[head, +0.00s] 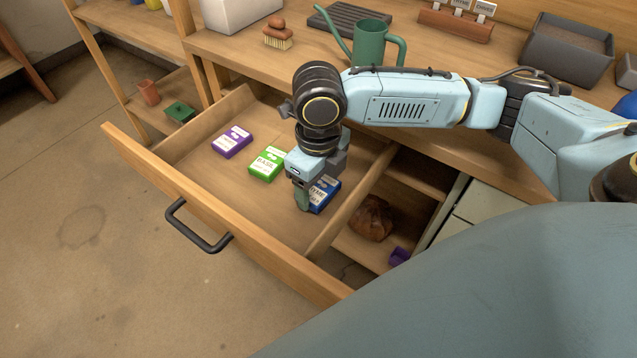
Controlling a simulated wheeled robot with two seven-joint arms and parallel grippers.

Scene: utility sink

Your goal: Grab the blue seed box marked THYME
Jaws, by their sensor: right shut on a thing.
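The blue seed box (323,194) is in the open drawer, at its right side. Its label is partly covered by my gripper, and the letters that show fit THYME. My right gripper (311,198) points down into the drawer and is shut on the blue box. A green seed box (267,163) lies just left of it, and a purple seed box (232,141) lies farther left. I cannot tell whether the blue box is lifted off the drawer floor. My left gripper is not in view.
The drawer front (220,213) has a black handle (199,229). A green watering can (372,45), a brush (278,35) and a grey tray (567,55) stand on the bench. A brown lumpy thing (371,219) sits on the shelf right of the drawer.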

